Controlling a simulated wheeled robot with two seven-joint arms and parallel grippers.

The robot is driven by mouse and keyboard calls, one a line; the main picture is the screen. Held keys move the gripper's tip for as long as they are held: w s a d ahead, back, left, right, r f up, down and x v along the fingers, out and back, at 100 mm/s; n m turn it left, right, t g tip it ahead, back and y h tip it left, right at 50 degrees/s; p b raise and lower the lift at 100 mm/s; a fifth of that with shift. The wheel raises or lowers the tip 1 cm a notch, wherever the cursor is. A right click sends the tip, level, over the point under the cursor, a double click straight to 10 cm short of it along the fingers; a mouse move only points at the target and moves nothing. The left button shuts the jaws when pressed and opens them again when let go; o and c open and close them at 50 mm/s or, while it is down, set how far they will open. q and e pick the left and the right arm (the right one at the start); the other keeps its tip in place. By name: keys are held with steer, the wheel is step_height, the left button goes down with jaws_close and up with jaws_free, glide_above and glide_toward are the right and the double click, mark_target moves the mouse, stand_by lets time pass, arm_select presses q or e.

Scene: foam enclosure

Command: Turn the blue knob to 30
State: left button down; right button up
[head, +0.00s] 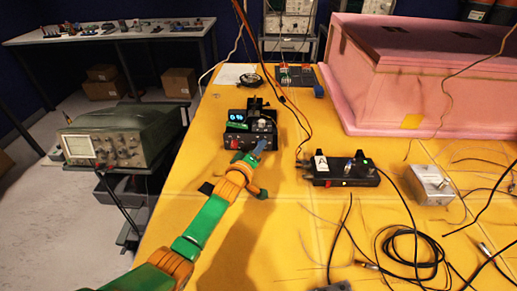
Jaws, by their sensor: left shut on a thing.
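A small black device (236,140) with a blue-lit display (237,117) stands on the yellow table. The display's digits are too small to read surely. My left arm, green and orange, reaches in from the lower left. My left gripper (261,146) is at the right part of the device's front and is shut on the blue knob there. The fingers hide most of the knob, so its angle cannot be told. A red part shows at the left of the same front. My right gripper is not in view.
A second black box marked A (340,172) stands to the right, with a grey metal box (430,186) beyond it. Black cables (410,250) lie at the lower right. A pink foam enclosure (420,85) fills the back right. An oscilloscope (115,143) is left of the table.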

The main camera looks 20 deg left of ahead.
arm_select(q)
steer(key=shift+d+r+m+g+y+p, duration=0.2)
steer(key=shift+m+g+y+p, duration=0.3)
steer(key=shift+m, duration=0.5)
steer(key=shift+m+y, duration=0.3)
steer(key=shift+m, duration=0.4)
steer(key=shift+w+m+g+y, duration=0.1)
steer(key=shift+m+g+y, duration=0.2)
steer(key=shift+m, duration=0.3)
steer(key=shift+d+m+g+y+b, duration=0.15)
steer(key=shift+m+g+y+b, duration=0.15)
steer(key=shift+m+y+b, duration=0.45)
steer(key=shift+d+f+m+y+b, duration=0.1)
steer(key=shift+m+y+b, duration=0.45)
steer(key=shift+m+b, duration=0.5)
steer(key=m+y+b, duration=0.1)
steer(key=m+b, duration=0.1)
steer(key=b, duration=0.1)
steer(key=shift+w+d+m+g+y, duration=0.1)
steer(key=shift+m+g+y, duration=0.2)
steer(key=shift+g, duration=0.1)
steer(key=m+y+b, duration=0.2)
steer(key=b, duration=0.2)
steer(key=shift+d+f+m, duration=0.1)
steer(key=shift+d+m, duration=0.05)
steer(key=shift+m, duration=0.25)
steer(key=shift+m+y+b, duration=0.7)
steer(key=shift+m+b, duration=0.3)
steer(key=shift+b, duration=0.05)
